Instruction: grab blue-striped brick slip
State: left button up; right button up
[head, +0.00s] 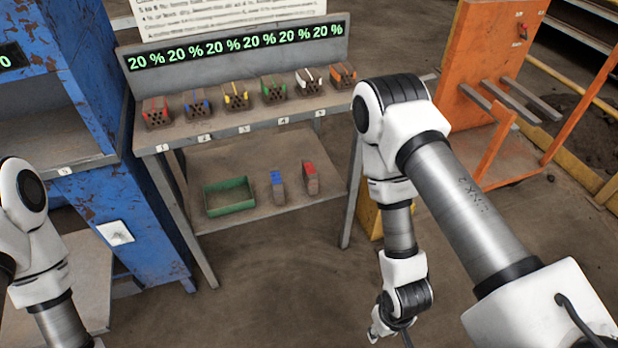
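A narrow brick slip with a blue stripe on top (278,189) stands on the lower shelf (240,158) of the metal rack. A similar red-striped slip (310,178) stands just right of it, with a small gap. My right gripper (380,334) shows only in part at the bottom edge, right of and nearer than the rack, well apart from the slips. Whether its fingers are open is not clear. My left arm enters at the left edge, and its gripper is out of the picture.
A green tray (208,203) sits left of the slips. Several hollow bricks with coloured stripes, including a blue-striped one (197,104), line the upper shelf (180,138). A rusty blue cabinet (135,215) stands left, an orange cart (470,60) right. Open floor lies in front.

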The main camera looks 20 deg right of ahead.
aim_at(276, 183)
jog(key=i+l, duration=0.2)
jog(key=l, duration=0.2)
jog(key=i+l, duration=0.2)
jog(key=l, duration=0.15)
jog(key=i+l, duration=0.2)
jog(key=l, duration=0.2)
jog(key=i+l, duration=0.15)
jog(key=l, duration=0.2)
jog(key=i+l, duration=0.2)
jog(key=l, duration=0.2)
jog(key=u, duration=0.05)
